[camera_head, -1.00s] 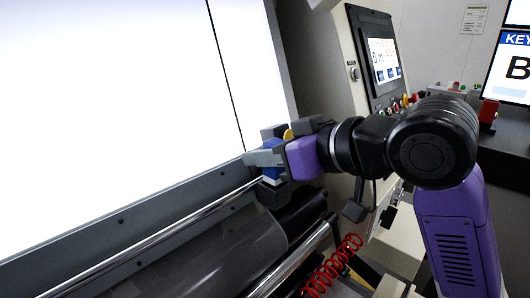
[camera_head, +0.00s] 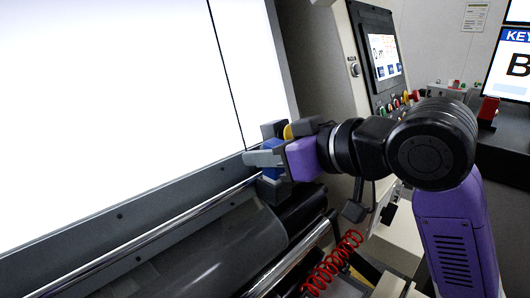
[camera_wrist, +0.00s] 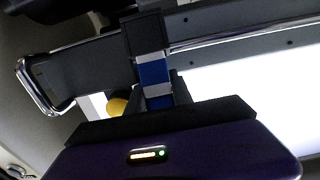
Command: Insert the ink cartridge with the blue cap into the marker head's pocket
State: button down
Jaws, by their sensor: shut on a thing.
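The ink cartridge with the blue cap (camera_head: 272,172) shows as a blue block at my gripper (camera_head: 268,157) in the head view. My gripper is shut on it, with a grey finger across its near side. In the wrist view the cartridge (camera_wrist: 154,73) shows blue with pale bands, in front of my gripper. The marker head (camera_head: 271,191) appears as a dark block directly below the cartridge, beside the metal rail. The cartridge's lower end meets this block; its pocket is hidden, so I cannot tell how deep the cartridge sits.
A bright backlit panel (camera_head: 110,100) fills the left, with a dark frame along its lower edge. A chrome rail (camera_head: 170,228) runs below it. A red coiled cable (camera_head: 332,265) hangs at lower right. A control screen (camera_head: 384,55) with buttons stands behind my arm.

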jog(key=shift+f+b, duration=0.6)
jog(key=shift+f, duration=0.55)
dwell(0.5)
jog(key=c, duration=1.1)
grip_release()
jog(key=shift+o, duration=0.2)
jog(key=shift+d, duration=0.1)
